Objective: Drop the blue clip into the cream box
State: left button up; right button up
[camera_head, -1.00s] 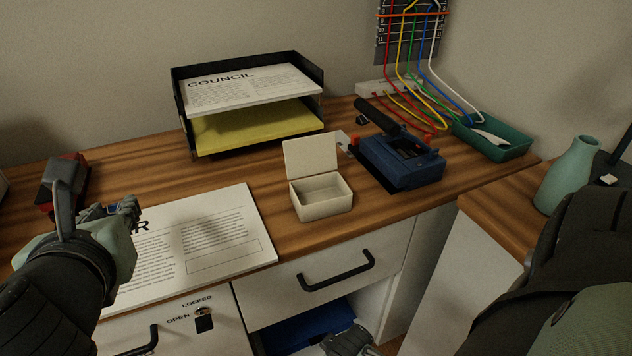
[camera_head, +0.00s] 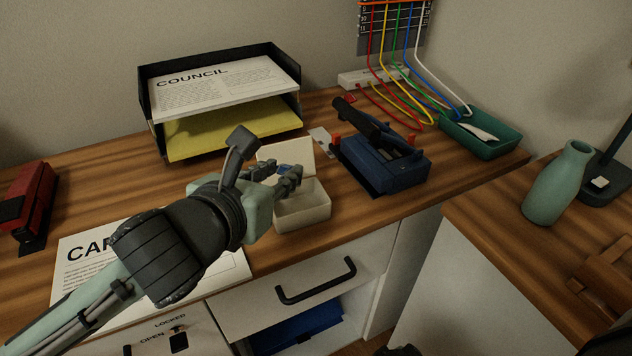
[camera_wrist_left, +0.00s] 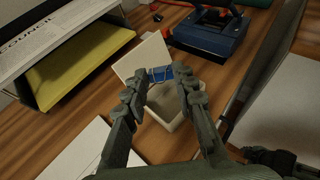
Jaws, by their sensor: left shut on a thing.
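The cream box (camera_head: 305,214) stands on the desk with its lid raised at the back; it also shows in the left wrist view (camera_wrist_left: 175,121), beneath my fingers. My left gripper (camera_head: 277,173) is shut on the blue clip (camera_wrist_left: 159,74), which sits between its fingertips. In the head view the gripper and clip overlap the box's opening and lid, hiding part of both. The clip appears above the box, in front of the open lid. A dark part of my right gripper (camera_head: 401,350) shows at the bottom edge of the head view; its fingers are unclear.
A black paper tray (camera_head: 152,129) stands behind the box. A blue hole punch (camera_head: 385,165) is to its right, and a red stapler (camera_head: 29,204) lies far left. A green tray (camera_head: 478,142) is at the back right. The drawer (camera_head: 311,285) below has a black handle.

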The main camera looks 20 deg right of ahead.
pick_arm(q)
send_over(283, 229)
jog(key=shift+w+d+f, duration=0.1)
jog(key=shift+w+f, duration=0.1)
jog(key=shift+f, duration=1.3)
jog(key=shift+w+d+f, duration=0.1)
jog(key=shift+w+f, duration=0.1)
jog(key=shift+f, duration=1.25)
jog(key=o, duration=0.8)
jog(key=shift+o, duration=0.2)
jog(key=v, duration=0.7)
jog(key=shift+s+a+r, duration=0.1)
jog(key=shift+s+a, duration=0.1)
jog(key=shift+s, duration=0.1)
